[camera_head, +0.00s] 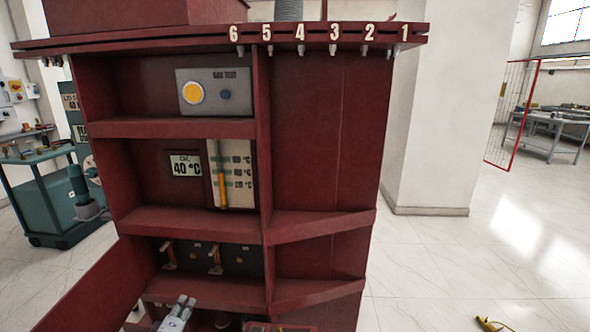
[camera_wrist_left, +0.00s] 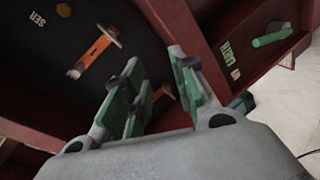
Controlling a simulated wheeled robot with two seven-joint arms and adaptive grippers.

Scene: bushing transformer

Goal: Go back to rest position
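My left gripper (camera_head: 180,303) is low in front of the red cabinet's bottom compartment in the head view. In the left wrist view its green-padded fingers (camera_wrist_left: 157,85) are apart, with a gap between them and nothing held. An orange lever (camera_wrist_left: 95,52) on a dark panel shows to the left of the fingers. Part of a second orange lever (camera_wrist_left: 163,91) shows behind the gap, mostly hidden. In the head view two orange levers (camera_head: 168,256) (camera_head: 215,259) are on the dark panel above the gripper. My right gripper is not in view.
The red cabinet (camera_head: 320,140) fills the middle, with its open door (camera_head: 95,290) at lower left. A green handle (camera_wrist_left: 272,38) shows at upper right in the wrist view. A teal cart (camera_head: 50,195) stands left. A yellow object (camera_head: 487,323) is at lower right. Floor at right is mostly clear.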

